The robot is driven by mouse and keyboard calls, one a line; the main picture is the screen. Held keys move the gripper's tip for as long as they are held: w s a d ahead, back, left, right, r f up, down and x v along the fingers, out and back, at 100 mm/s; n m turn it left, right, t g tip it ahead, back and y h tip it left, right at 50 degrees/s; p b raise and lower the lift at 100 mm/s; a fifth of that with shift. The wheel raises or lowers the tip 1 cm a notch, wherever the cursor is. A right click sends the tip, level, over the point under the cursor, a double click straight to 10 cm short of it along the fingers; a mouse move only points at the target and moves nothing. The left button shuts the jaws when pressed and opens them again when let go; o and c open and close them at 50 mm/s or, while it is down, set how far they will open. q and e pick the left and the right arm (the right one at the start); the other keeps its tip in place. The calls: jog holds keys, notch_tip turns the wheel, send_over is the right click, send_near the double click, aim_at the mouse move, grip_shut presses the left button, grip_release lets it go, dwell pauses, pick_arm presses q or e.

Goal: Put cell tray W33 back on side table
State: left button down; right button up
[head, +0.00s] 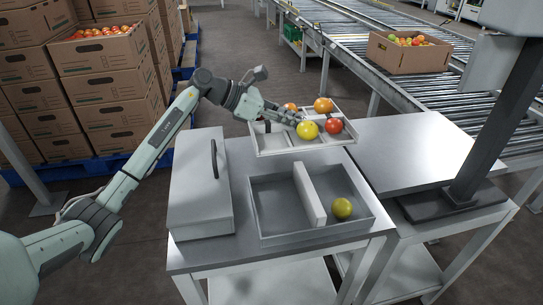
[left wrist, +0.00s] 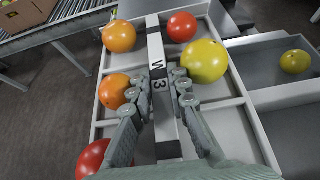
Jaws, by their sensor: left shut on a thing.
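Cell tray W33 (head: 302,149) is a light grey divided tray with several red, orange and yellow tomatoes in its cells. Its raised middle bar (left wrist: 156,50) bears a label, partly covered by my fingers, in the left wrist view. My left gripper (left wrist: 172,88) is shut on this bar; in the head view the gripper (head: 296,119) reaches in from the left. The tray is held up at the far edge of the near metal table (head: 240,258), with floor showing beside it in the wrist view. My right gripper is not in view.
On the near table stand a grey lidded box (head: 200,190) and a two-part bin (head: 262,222) with a yellow-green tomato (head: 342,208) in its right part. A bare metal top (head: 410,150) adjoins at right, near a dark post (head: 495,120). Roller conveyors (head: 350,60) lie behind; stacked cartons (head: 110,90) stand left.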

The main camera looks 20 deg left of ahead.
pick_arm(q)
notch_tip(320, 180, down, 3)
jog(key=shift+f, duration=0.1)
notch_tip(320, 180, down, 3)
jog(key=shift+f, duration=0.45)
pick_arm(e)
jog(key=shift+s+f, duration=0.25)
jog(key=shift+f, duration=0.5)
pick_arm(q)
jog(key=c, duration=1.6)
grip_release()
jog(key=shift+o, duration=0.7)
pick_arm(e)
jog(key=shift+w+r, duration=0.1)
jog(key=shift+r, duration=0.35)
